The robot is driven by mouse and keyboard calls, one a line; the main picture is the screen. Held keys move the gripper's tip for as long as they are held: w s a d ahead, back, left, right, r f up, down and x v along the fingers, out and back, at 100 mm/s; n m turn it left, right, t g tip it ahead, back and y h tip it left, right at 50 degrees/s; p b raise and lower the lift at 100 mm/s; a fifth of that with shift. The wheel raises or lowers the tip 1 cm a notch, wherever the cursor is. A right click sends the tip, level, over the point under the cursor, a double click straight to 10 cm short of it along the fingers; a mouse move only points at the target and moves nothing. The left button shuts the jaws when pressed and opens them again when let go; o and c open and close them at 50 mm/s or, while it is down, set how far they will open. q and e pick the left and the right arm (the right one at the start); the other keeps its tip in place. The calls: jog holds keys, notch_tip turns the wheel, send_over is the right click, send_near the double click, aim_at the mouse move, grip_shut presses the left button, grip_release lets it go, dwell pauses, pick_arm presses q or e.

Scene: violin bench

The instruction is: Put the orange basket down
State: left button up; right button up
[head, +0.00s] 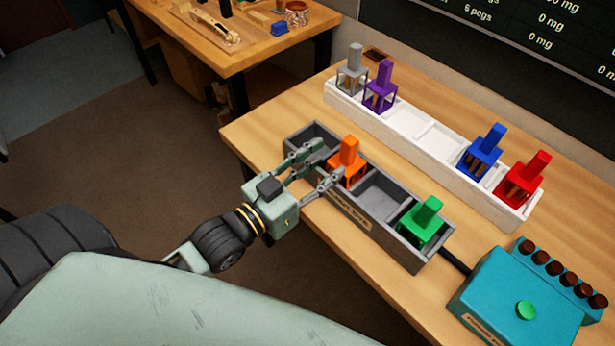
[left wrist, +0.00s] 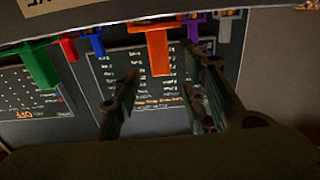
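The orange basket (head: 348,157) stands upright in the grey compartmented tray (head: 374,235), left of the middle. Its lower part is partly hidden by the tray wall and my gripper. My left gripper (head: 324,166) is beside it on the near left side, with its fingers spread and nothing held. In the left wrist view the orange basket (left wrist: 159,50) appears beyond the open fingers (left wrist: 160,85), apart from them. My right gripper is not in view.
The green basket (head: 424,219) stands in the tray's right end. A white tray (head: 428,130) behind holds grey, purple, blue and red baskets. A teal box (head: 500,300) with brown knobs and a green button stands at front right. Another bench (head: 200,55) is at the back left.

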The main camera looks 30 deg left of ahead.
pick_arm(q)
jog(key=shift+v, duration=2.15)
